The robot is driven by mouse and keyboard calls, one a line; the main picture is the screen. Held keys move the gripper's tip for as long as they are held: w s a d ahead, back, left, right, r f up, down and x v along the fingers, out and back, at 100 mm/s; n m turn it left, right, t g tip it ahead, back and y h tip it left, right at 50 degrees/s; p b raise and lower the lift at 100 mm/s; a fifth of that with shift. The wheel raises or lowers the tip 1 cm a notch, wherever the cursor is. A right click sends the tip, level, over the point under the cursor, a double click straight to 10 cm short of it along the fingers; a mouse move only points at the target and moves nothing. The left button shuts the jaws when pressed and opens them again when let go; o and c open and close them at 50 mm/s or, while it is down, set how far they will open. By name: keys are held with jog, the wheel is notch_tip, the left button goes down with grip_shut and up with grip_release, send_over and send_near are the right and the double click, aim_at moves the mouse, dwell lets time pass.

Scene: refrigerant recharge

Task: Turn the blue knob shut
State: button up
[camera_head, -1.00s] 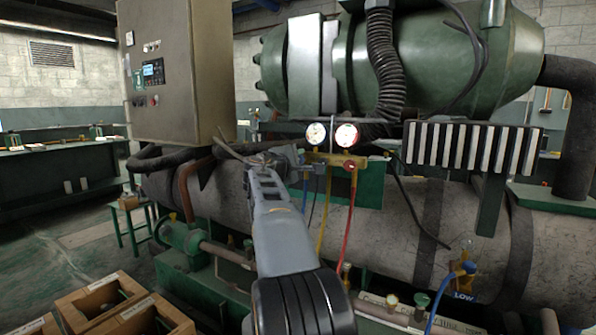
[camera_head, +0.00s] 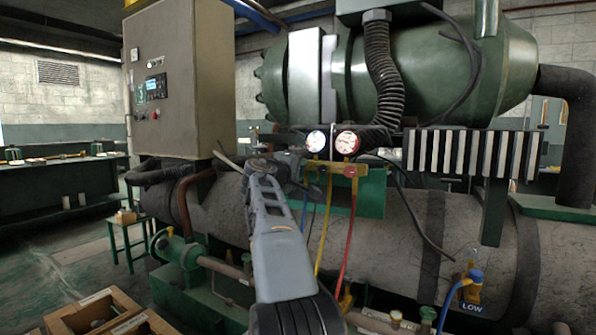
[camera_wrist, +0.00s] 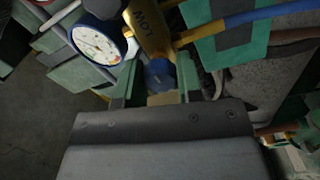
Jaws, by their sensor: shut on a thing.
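The blue knob (camera_wrist: 158,74) shows in the wrist view, at the side of the brass manifold block (camera_wrist: 149,30) marked LOW. My gripper (camera_wrist: 157,84) has its green-padded fingers on either side of the knob, shut on it. In the head view my gripper (camera_head: 303,172) is at the left end of the brass manifold (camera_head: 333,167), and the knob is hidden behind it. A red knob (camera_head: 350,170) is at the manifold's right end.
Above the manifold are a blue-rimmed gauge (camera_wrist: 97,41) and a red-rimmed gauge (camera_head: 348,142). Yellow (camera_head: 324,225) and red (camera_head: 347,230) hoses hang below. A large grey tank (camera_head: 400,235) lies behind, and a control cabinet (camera_head: 185,80) stands left.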

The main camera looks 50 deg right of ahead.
jog(key=o, duration=0.9)
jog(key=v, duration=1.3)
jog(key=shift+s+a, duration=0.1)
jog(key=shift+a, duration=0.3)
